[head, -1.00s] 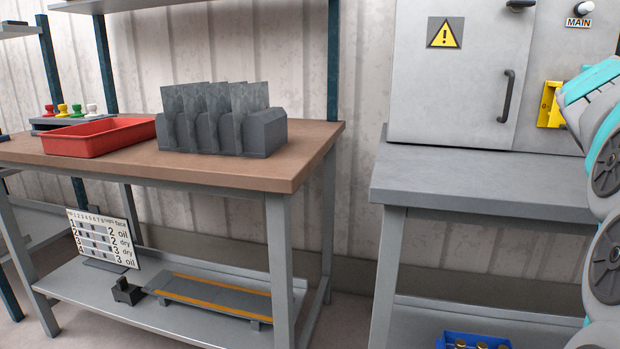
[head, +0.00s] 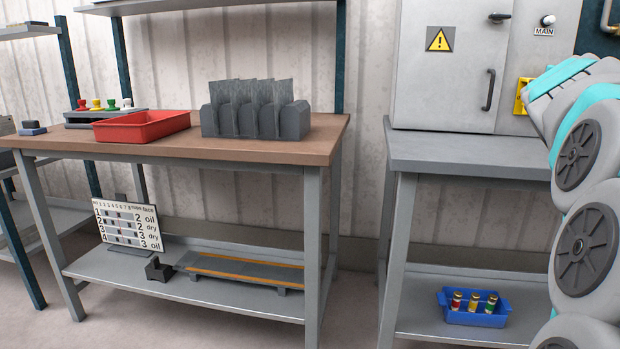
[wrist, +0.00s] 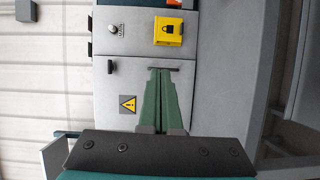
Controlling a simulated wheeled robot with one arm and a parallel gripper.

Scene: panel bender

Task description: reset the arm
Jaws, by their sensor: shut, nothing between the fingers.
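My gripper (wrist: 161,100) shows in the wrist view with its two green fingers together and nothing between them. It points toward the grey electrical cabinet (head: 450,85), whose door, handle and yellow warning sign fill the middle of that view, turned on its side. A yellow lock plate (wrist: 168,31) is on the cabinet beyond the fingertips; it also shows in the head view (head: 521,96), partly behind my arm. In the head view my arm stands folded at the right edge, and the gripper is out of that picture.
A workbench (head: 180,150) holds a red tray (head: 142,127) and a grey rack (head: 255,120) with several metal sheets. A chart board (head: 128,226) stands on its lower shelf. A blue bin (head: 474,316) with three small bottles is under the grey table (head: 470,157). Floor shows between the tables.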

